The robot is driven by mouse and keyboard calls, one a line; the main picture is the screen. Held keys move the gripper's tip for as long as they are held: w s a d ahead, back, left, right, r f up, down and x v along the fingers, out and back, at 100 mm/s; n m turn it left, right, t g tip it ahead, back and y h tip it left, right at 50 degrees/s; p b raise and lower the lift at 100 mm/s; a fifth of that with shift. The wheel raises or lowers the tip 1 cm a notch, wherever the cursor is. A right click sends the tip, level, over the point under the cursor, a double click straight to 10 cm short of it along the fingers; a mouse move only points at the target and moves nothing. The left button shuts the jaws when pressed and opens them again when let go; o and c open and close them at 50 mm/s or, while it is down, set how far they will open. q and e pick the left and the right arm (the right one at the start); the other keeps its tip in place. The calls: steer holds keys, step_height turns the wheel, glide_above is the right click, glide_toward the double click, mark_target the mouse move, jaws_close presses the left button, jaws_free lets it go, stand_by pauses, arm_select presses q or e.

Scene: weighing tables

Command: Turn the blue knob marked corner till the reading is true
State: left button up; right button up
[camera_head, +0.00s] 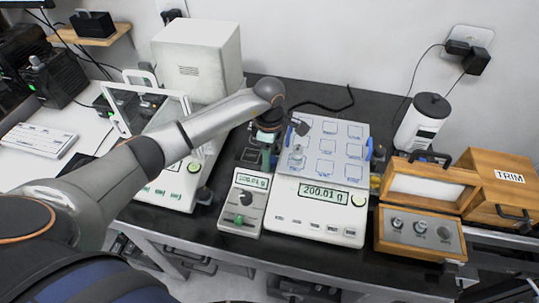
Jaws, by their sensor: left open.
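A balance (317,226) stands on the dark bench, with a display (323,194) that reads 200.01 g. Its pale pan (342,172) carries several blue outlined squares. A small metal weight (297,156) stands on the pan's left part. A blue knob (369,149) shows at the pan's right edge; its marking is too small to read. My left gripper (267,151) points down at the pan's left edge, open; its fingertips are small and partly hidden. Whether it touches anything there cannot be told. My right gripper is not in view.
A small box (247,180) left of the balance also shows 200.01 g and has a green knob (240,219). A wooden case with dials (421,232) and a box marked TRIM (509,177) stand right. A glass-shielded balance (170,190) and white cabinet (197,58) stand left.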

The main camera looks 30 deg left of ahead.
arm_select(q)
jaws_close()
stand_by(0.3)
steer(key=shift+n, duration=1.6)
jaws_free()
step_height(320, 180, up, 13)
steer(key=b, duration=0.1)
steer(key=shift+f, duration=0.2)
steer(key=shift+s, duration=0.2)
